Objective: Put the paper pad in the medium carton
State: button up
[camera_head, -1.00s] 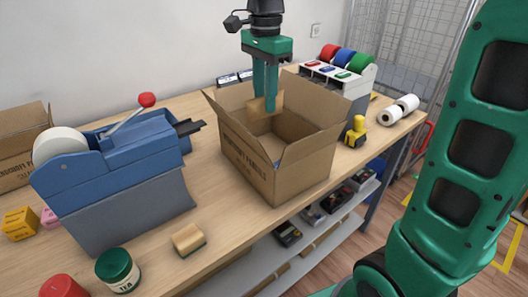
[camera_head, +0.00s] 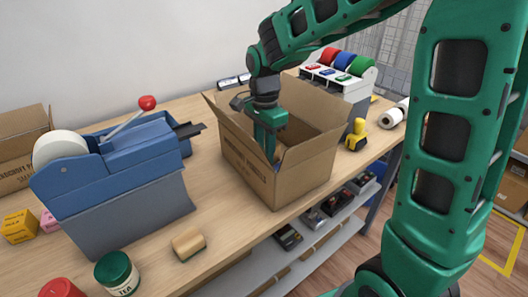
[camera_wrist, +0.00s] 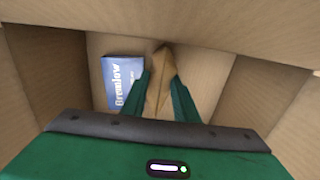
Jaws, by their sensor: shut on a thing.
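The open carton (camera_head: 248,168) stands on the counter with its flaps folded out; I take it to be the medium carton. My gripper (camera_head: 270,150) reaches down inside it, and its fingertips are partly hidden by the carton's front wall. In the wrist view my gripper (camera_wrist: 160,98) is shut on a brown paper pad (camera_wrist: 160,85), crumpled and pointed at its far end. A blue box (camera_wrist: 123,82) with white lettering lies on the carton floor to the left of the pad. I cannot tell whether the pad touches the floor.
A blue tape dispenser (camera_head: 120,160) with a red-knobbed lever stands to the left. A yellow-black object (camera_head: 356,134) and white rolls (camera_head: 394,114) are to the right.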

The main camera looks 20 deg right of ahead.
jog(key=shift+f, duration=0.25)
jog(key=o, duration=1)
jog(key=shift+r, duration=0.1)
notch_tip(320, 180, up, 12)
jog(key=shift+r, duration=0.1)
